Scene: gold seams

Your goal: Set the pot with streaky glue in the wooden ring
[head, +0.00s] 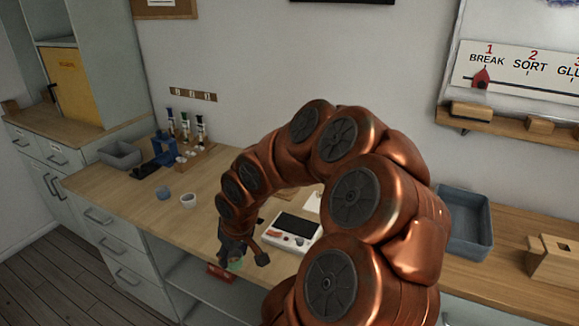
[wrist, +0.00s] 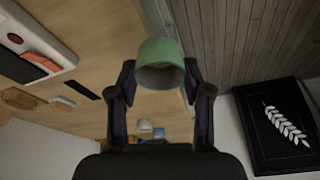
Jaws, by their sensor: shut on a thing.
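My gripper (wrist: 160,88) is shut on a green pot (wrist: 160,55), with a finger on each side of it. The pot's dark opening faces the wrist camera, and glue on it cannot be made out. In the head view my gripper (head: 240,255) hangs over the front edge of the bench, with only a bit of green showing. I cannot make out the wooden ring for sure; my arm hides part of the bench.
A white device with a dark screen (head: 294,229) lies right of my gripper. Several bottles on a wooden rack (head: 195,157), a grey bin (head: 120,154) and a blue-grey tray (head: 466,225) stand further off.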

